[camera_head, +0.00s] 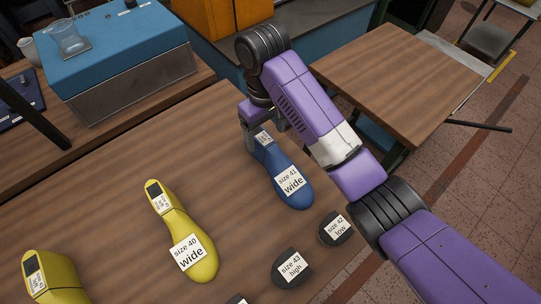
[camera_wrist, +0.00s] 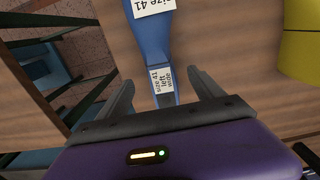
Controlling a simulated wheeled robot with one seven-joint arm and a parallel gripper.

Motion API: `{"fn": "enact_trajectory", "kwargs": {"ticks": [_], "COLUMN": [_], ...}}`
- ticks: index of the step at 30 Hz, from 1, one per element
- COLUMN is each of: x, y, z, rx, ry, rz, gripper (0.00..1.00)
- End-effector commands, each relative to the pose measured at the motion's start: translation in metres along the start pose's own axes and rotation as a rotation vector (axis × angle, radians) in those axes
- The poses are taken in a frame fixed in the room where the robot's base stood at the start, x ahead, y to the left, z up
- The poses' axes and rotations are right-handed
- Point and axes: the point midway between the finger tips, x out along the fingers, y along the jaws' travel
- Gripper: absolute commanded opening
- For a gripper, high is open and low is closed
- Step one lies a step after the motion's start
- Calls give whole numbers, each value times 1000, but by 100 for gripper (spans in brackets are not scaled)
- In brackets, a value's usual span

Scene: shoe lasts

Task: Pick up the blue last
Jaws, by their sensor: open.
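The blue last (camera_head: 285,185) lies on the wooden table, with white labels reading "size 41 wide". Its toe points toward the lower right and its narrow end toward my gripper. My gripper (camera_head: 254,128) is at that narrow end. In the wrist view the blue last (camera_wrist: 151,38) runs down the middle, and its labelled narrow end lies between the two open fingers of my gripper (camera_wrist: 162,92). Gaps show between the fingers and the last on both sides. Part of the narrow end is hidden by my arm in the head view.
A yellow last (camera_head: 192,247) labelled "size 40 wide" lies left of the blue one, with another yellow last (camera_head: 58,278) farther left. Dark round pieces (camera_head: 292,268) (camera_head: 336,229) lie near the front. A blue box (camera_head: 120,50) stands at the back left.

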Motion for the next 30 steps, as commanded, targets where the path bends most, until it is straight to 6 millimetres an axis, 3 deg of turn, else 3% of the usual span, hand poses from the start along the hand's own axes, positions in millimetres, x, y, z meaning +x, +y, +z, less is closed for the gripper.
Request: {"fn": "enact_trajectory", "kwargs": {"ticks": [1, 8, 18, 26, 30], "x": [10, 26, 68, 72, 71], "y": [-1, -1, -1, -2, -2], "z": [0, 1, 2, 2, 2], "rx": [0, 0, 1, 0, 0], "ry": [-1, 1, 2, 3, 3], "rz": [-2, -1, -2, -1, -1], "gripper": [77, 77, 77, 77, 53]}}
